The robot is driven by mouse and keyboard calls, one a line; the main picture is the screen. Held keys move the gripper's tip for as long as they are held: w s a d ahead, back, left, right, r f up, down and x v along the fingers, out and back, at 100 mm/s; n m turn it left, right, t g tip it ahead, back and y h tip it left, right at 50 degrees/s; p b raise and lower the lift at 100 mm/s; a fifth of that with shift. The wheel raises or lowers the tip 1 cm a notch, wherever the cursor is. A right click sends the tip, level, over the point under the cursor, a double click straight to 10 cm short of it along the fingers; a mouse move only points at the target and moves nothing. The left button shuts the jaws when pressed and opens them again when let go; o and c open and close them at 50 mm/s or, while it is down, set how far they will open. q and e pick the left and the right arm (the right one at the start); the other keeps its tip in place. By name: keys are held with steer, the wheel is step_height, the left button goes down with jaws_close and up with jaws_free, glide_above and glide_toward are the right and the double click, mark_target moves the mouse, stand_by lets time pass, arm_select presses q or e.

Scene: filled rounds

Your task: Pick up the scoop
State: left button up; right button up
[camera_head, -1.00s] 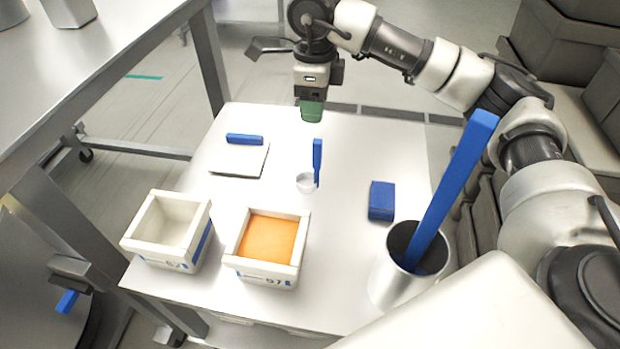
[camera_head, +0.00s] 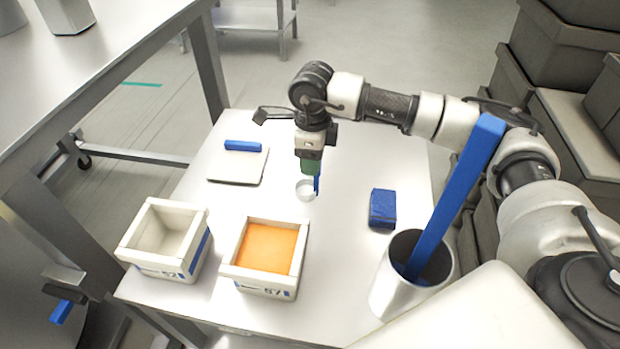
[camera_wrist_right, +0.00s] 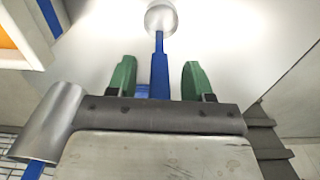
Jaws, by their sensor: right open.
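The scoop stands on the table, with a small pale round cup (camera_head: 306,190) and an upright blue handle (camera_head: 317,184). In the right wrist view, its cup (camera_wrist_right: 161,18) is at the top and its blue handle (camera_wrist_right: 159,70) runs down between the fingers. My right gripper (camera_head: 309,168) points down just above and behind the scoop, its green fingers partly covering the handle. In the right wrist view, the gripper (camera_wrist_right: 160,80) is open, with one green finger on each side of the handle and gaps showing. My left gripper is not in view.
An empty white box (camera_head: 127,243) and a box with orange filling (camera_head: 226,272) stand at the table's front left. A blue block (camera_head: 382,208) lies right of the scoop. A metal canister (camera_head: 388,290) holds a tall blue bar. A scale-like plate (camera_head: 236,168) lies at the back left.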

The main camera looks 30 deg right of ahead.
steer(key=shift+f, duration=0.4)
steer(key=shift+c, duration=0.5)
jaws_close()
steer(key=shift+r, duration=0.1)
